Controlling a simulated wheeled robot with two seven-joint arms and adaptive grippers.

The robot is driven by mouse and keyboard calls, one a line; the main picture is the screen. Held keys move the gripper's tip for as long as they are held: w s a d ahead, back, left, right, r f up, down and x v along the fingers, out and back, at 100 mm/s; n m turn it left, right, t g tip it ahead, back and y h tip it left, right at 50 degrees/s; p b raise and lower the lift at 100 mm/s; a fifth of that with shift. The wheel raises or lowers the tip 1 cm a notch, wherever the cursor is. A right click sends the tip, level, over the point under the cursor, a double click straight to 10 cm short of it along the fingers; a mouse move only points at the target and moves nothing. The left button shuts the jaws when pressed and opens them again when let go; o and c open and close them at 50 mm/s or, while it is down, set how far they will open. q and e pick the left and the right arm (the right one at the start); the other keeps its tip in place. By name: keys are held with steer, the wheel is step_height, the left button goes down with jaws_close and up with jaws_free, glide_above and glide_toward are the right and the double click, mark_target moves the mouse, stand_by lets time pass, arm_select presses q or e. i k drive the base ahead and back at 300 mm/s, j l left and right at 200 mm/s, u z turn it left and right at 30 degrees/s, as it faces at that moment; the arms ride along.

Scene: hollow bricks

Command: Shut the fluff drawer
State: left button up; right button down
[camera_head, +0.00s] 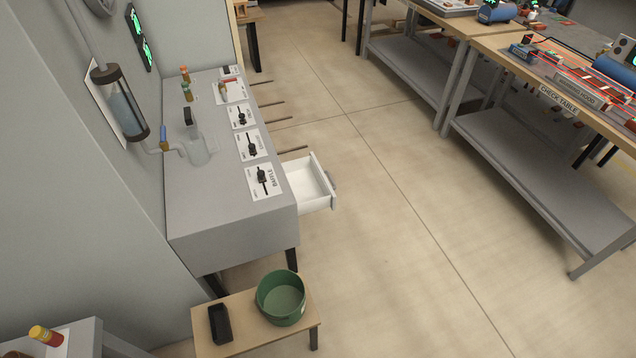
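A white drawer (306,181) is pulled out from the right side of the grey bench cabinet (215,200), below its top. Its inside looks empty, and a small grey handle (332,183) is on its outer front. I see no label that names it as the fluff drawer. It is the only open drawer that I see. Neither of my grippers is in view.
Dark rods (292,150) stick out of the cabinet beyond the drawer. A low wooden stand (240,308) with a green bowl (281,299) and a black box (220,324) is in front. Work tables (540,180) stand at the right. The floor (400,240) between is clear.

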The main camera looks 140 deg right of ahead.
mark_target(312, 189)
steer(key=z, duration=2.25)
steer(key=k+l+z, duration=0.15)
steer(key=l+z, duration=0.3)
steer(key=k+l+z, duration=0.1)
steer(key=l+z, duration=0.8)
steer(key=l, duration=0.95)
steer(key=i+l, duration=0.1)
steer(key=l, duration=0.9)
steer(key=i+l, duration=0.1)
steer(key=i, duration=0.25)
steer(key=i+l+u, duration=0.1)
steer(key=i, duration=0.3)
steer(key=i+l, duration=0.2)
steer(key=i, duration=0.15)
